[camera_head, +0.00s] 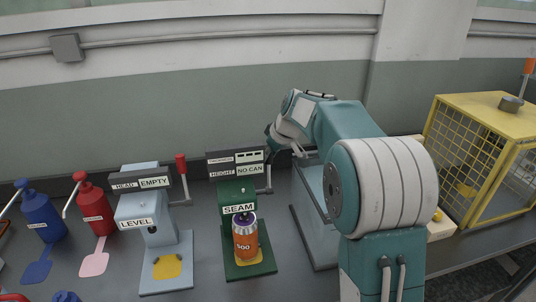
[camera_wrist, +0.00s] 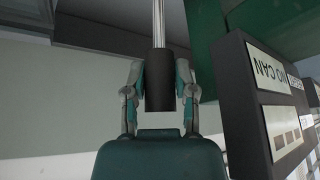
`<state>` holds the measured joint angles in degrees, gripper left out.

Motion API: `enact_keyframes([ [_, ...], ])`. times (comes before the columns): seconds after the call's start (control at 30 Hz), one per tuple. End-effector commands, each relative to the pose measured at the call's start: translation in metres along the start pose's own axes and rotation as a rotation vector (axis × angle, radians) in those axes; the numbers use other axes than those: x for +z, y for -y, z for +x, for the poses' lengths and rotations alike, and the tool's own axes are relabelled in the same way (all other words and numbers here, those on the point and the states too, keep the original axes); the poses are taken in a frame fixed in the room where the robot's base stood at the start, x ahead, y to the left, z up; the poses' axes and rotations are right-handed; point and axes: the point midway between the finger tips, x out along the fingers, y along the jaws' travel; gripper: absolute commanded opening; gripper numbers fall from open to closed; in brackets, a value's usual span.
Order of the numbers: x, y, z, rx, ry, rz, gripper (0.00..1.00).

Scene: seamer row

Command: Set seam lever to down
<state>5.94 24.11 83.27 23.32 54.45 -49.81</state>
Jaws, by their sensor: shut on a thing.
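The green seam machine (camera_head: 234,200), labelled SEAM, stands mid-bench. Its lever rod (camera_head: 268,180) rises at the machine's right side. In the wrist view the lever's dark grip (camera_wrist: 160,98) sits between the two fingers of my gripper (camera_wrist: 161,78), with the metal rod (camera_wrist: 158,22) running up out of the picture. My gripper is shut on this grip. In the head view my gripper (camera_head: 272,142) is at the top of the lever, and the grip is hidden behind it. An orange can (camera_head: 245,242) stands upright under the seam head.
The seam display (camera_head: 236,163) reads NO CAN and stands close beside my gripper. A light blue LEVEL machine (camera_head: 150,228) with a red-handled lever (camera_head: 181,165) is to the left. Blue (camera_head: 42,218) and red (camera_head: 95,210) dispensers stand further left. A yellow cage (camera_head: 480,160) is right.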

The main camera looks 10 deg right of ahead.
Motion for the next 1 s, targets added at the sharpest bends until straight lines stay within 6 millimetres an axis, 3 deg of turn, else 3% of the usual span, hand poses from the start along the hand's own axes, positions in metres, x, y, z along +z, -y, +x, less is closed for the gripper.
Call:
enact_keyframes([
  [0.43, 0.0053, 0.0028, -0.0003, 0.015, -0.022, -0.007, 0.0],
  [0.47, 0.0054, 0.0029, -0.0004, 0.015, -0.021, -0.007, 0.4],
  [0.53, 0.0052, 0.0028, -0.0005, 0.015, -0.022, -0.007, 0.71],
  [1.0, 0.0004, 0.0004, 0.0009, -0.002, 0.002, 0.0, 0.71],
])
